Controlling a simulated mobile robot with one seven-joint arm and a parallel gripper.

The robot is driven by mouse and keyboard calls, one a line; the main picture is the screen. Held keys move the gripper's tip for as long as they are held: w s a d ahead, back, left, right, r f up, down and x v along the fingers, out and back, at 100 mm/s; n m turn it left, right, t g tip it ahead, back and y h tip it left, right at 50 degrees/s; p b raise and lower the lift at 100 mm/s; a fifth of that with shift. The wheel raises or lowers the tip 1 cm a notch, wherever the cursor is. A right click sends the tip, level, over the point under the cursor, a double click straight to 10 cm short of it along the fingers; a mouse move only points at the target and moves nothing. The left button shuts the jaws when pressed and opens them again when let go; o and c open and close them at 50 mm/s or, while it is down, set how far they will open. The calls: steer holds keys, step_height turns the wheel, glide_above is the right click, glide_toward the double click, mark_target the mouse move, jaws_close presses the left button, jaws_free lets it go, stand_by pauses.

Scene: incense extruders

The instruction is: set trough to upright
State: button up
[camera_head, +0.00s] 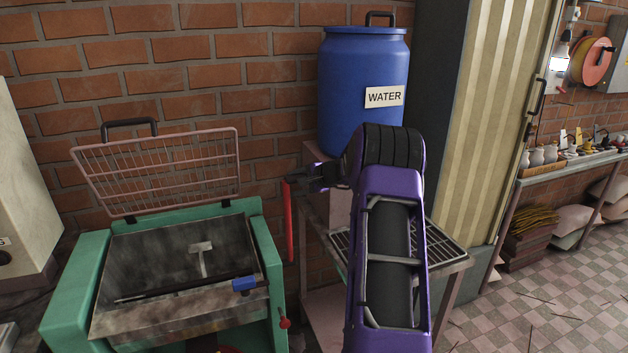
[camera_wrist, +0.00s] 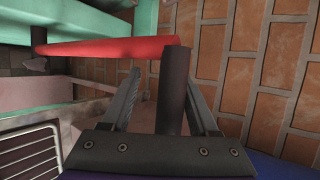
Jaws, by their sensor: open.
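The trough (camera_head: 125,262) is a worn grey metal basin inside a green frame (camera_head: 62,307) at the lower left of the head view. Its open side faces up and somewhat toward me; I cannot tell its exact tilt. A dark bar with a blue piece (camera_head: 244,284) lies across it. A red lever (camera_head: 289,225) stands nearly vertical at the frame's right side. It crosses the upper left of the wrist view (camera_wrist: 108,48), with a dark round grip (camera_wrist: 173,92) at its end. My gripper (camera_head: 312,178) is open, its fingers (camera_wrist: 163,82) on either side of that grip.
A wire grille lid (camera_head: 160,168) stands raised behind the trough. A blue water barrel (camera_head: 345,70) is behind my arm, against the brick wall. A metal table with a grating (camera_head: 447,250) stands right of the machine. Open tiled floor (camera_head: 540,300) lies at the right.

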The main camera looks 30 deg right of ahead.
steer(key=v, duration=1.6)
steer(key=shift+b, duration=0.4)
steer(key=shift+a, duration=0.1)
